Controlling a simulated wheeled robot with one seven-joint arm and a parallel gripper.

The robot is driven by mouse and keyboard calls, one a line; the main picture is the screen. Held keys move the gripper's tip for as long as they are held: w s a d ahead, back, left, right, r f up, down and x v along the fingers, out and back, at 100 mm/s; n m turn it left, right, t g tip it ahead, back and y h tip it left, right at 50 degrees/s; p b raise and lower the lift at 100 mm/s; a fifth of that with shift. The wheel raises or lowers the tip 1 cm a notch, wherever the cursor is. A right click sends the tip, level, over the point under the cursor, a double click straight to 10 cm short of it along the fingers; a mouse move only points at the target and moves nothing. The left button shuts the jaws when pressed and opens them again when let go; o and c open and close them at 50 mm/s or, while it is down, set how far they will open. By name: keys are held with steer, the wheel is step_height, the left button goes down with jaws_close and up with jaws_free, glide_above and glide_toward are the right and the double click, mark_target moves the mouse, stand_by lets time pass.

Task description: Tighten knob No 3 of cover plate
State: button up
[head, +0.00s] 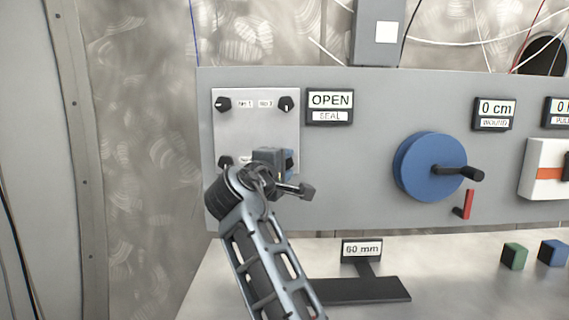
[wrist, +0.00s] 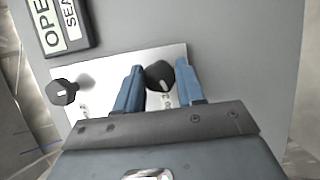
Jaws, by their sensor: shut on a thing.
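The pale cover plate (head: 255,130) is on the grey panel at the left.
An OPEN/SEAL sign (head: 330,106) is right of the plate. A blue wheel with a black handle (head: 425,167) and a red lever (head: 467,205) are farther right. Below are a 60 mm stand (head: 361,249), a green block (head: 514,256) and a blue block (head: 552,252) on the bench.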

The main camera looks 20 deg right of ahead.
steer(key=shift+m, duration=0.8)
steer(key=shift+f+g+y, duration=0.1)
steer(key=shift+g+y, duration=0.2)
steer(key=o, duration=1)
steer(key=shift+o, duration=0.2)
steer(key=v, duration=0.7)
steer(key=shift+s+a, duration=0.25)
steer(key=shift+s, duration=0.05)
